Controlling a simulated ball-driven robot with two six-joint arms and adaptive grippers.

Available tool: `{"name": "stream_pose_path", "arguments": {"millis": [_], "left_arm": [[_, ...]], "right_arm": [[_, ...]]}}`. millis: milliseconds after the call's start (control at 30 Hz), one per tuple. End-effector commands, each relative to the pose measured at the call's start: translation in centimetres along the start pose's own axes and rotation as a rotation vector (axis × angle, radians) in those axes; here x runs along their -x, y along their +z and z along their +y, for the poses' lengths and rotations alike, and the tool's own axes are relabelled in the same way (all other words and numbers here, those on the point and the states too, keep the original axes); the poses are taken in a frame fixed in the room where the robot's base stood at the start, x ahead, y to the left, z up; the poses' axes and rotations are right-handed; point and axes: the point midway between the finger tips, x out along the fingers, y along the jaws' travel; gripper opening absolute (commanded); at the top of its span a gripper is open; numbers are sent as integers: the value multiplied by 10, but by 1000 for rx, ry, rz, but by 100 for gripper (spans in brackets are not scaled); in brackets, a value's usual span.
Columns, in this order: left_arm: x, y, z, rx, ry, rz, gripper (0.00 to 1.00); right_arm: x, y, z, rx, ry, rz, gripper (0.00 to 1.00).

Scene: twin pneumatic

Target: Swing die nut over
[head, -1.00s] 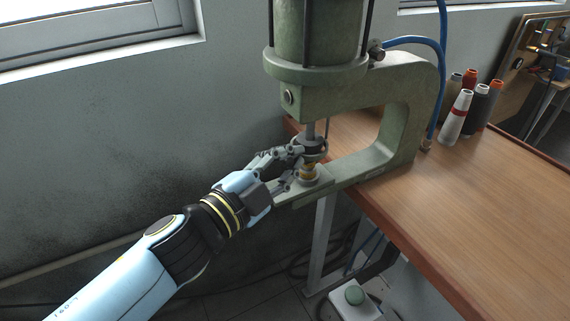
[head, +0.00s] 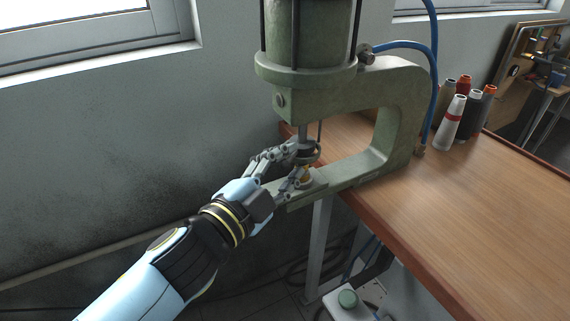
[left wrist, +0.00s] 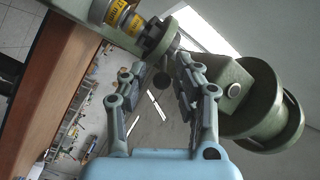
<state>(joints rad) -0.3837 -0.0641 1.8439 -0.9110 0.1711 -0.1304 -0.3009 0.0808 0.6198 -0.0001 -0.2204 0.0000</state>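The green pneumatic press (head: 385,90) stands at the left end of the wooden table. Under its ram is a dark round die part (head: 309,151), with a yellowish piece (head: 306,174) below it on the press's lower arm. I cannot tell for sure which part is the die nut. My left gripper (head: 297,164) is beside these parts, its fingers spread. In the left wrist view the fingers (left wrist: 158,72) are apart, with a dark green round part (left wrist: 161,38) beyond the tips and yellow-labelled cylinders (left wrist: 119,16) past it. Contact is not clear. My right gripper is not in view.
Several thread cones (head: 465,110) stand on the table (head: 470,210) behind the press. A blue hose (head: 432,80) runs down the press's right side. A box with a green button (head: 348,299) is below the table. The table's right part is clear.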

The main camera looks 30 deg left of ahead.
Motion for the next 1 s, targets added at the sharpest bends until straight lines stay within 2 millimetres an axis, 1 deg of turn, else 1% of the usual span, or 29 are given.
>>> {"name": "stream_pose_path", "arguments": {"millis": [267, 400, 467, 800, 900, 1000], "left_arm": [[0, 0, -1, 0, -1, -1, 40], [8, 1, 0, 2, 0, -2, 40], [16, 1, 0, 2, 2, -3, 40], [90, 1, 0, 2, 3, -3, 40], [106, 1, 1, 2, 3, -2, 40], [115, 0, 0, 1, 1, 0, 40]], "right_arm": [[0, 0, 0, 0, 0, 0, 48], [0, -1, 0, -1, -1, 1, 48], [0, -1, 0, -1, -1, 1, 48], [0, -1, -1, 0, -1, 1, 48], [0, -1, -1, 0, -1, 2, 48], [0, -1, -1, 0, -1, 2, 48]]}}
